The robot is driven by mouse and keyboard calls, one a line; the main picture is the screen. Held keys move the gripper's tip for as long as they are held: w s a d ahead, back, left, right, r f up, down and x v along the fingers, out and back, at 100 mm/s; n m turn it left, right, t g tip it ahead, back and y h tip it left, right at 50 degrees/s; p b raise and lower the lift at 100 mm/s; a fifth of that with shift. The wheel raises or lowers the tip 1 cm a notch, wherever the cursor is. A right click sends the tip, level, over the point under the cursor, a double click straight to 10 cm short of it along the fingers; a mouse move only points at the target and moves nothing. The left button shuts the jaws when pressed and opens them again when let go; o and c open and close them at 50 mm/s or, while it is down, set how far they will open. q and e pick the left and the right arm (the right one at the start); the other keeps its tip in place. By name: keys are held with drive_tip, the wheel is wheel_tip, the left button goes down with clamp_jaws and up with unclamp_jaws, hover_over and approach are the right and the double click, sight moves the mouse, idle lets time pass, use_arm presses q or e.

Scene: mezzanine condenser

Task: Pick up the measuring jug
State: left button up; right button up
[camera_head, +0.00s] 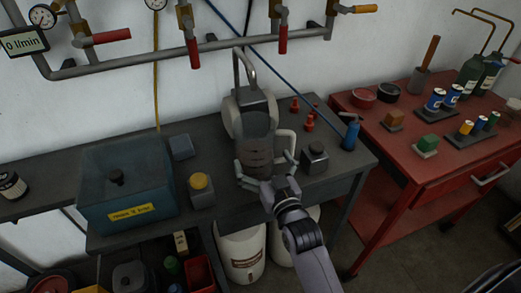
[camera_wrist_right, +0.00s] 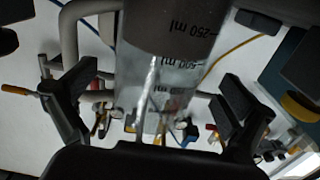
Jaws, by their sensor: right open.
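The measuring jug (camera_head: 257,150) stands upright on the dark bench, in front of a grey unit with a curved metal spout. Its pale handle (camera_head: 286,140) is on the right side. In the right wrist view the clear jug (camera_wrist_right: 160,75) fills the middle, with "250 ml" marks legible. My right gripper (camera_head: 265,166) is open at the front of the jug, low on its body. In the wrist view its two fingers (camera_wrist_right: 155,92) stand apart on either side of the jug. Whether they touch it cannot be told. My left gripper is not in view.
A blue-grey box (camera_head: 125,180) and a yellow-capped container (camera_head: 200,190) are left of the jug. A dark square bottle (camera_head: 315,158), red pieces (camera_head: 308,122) and a blue cylinder (camera_head: 351,134) are to its right. Pipes with valves (camera_head: 200,48) run along the wall behind.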

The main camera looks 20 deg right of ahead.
sight(249, 134)
drive_tip(key=w, duration=0.3)
drive_tip(key=w+p, duration=0.1)
drive_tip(key=shift+w+a+r, duration=0.15)
drive_tip(key=shift+w+r, duration=0.05)
drive_tip(key=shift+r, duration=0.05)
drive_tip(key=shift+w+f, duration=0.1)
drive_tip(key=shift+w, duration=0.4)
drive_tip(key=shift+s, duration=0.1)
drive_tip(key=shift+c, duration=0.6)
drive_tip(key=c, duration=1.6)
drive_tip(key=shift+r, duration=0.2)
drive_tip(key=shift+c, duration=0.3)
